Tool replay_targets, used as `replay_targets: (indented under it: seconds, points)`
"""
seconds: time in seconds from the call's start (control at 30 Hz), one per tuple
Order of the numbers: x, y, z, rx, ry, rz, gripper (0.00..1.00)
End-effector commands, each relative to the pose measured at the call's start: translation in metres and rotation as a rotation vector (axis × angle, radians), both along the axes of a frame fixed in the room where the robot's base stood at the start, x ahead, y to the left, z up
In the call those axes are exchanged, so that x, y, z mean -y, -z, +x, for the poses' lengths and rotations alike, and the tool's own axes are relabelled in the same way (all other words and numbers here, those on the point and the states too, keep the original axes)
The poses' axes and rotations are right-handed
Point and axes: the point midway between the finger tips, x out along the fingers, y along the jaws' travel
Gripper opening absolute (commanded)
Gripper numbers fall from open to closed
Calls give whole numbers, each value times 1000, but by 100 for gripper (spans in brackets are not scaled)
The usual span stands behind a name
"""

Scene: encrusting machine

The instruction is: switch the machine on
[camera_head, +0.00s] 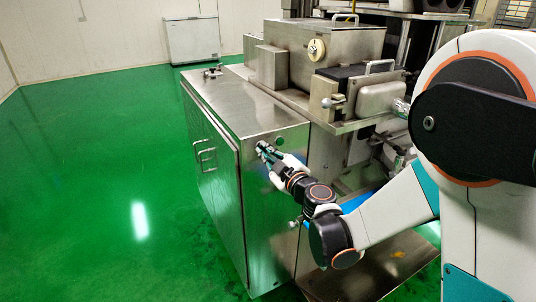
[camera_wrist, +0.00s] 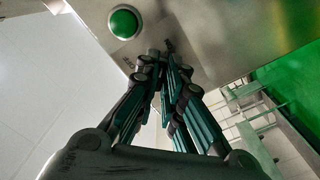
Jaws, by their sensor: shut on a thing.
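The machine (camera_head: 265,105) is a steel cabinet with metal housings on top. My gripper (camera_head: 263,150) is at the upper part of its end panel. In the wrist view, a round green button (camera_wrist: 124,22) in a pale ring sits on the steel panel, to the left of and above my fingertips (camera_wrist: 163,62). The fingers do not cover the button. They are close together on a small dark knob (camera_wrist: 169,45) on the panel. Most of the knob is hidden by the fingertips, so its setting cannot be told.
The cabinet's side has doors with handles (camera_head: 205,155). A metal shelf (camera_head: 345,125) and housings overhang to the right of my gripper. A white chest (camera_head: 192,40) stands at the far wall. The green floor (camera_head: 90,170) at left is clear.

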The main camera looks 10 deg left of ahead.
Motion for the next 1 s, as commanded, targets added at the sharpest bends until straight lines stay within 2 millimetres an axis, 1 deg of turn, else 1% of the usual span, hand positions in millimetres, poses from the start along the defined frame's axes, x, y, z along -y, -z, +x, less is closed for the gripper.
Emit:
replay_targets:
  seconds: [0.3,0.77,0.8,0.83,0.87,1.0]
  points:
    - [0,2,-1,-48,1,69,0]
    - [0,2,-1,-53,1,78,0]
    - [0,2,-1,-53,1,78,17]
    - [0,2,-1,-53,1,78,24]
    - [0,2,-1,-53,1,78,28]
    - [0,1,-1,-53,0,78,28]
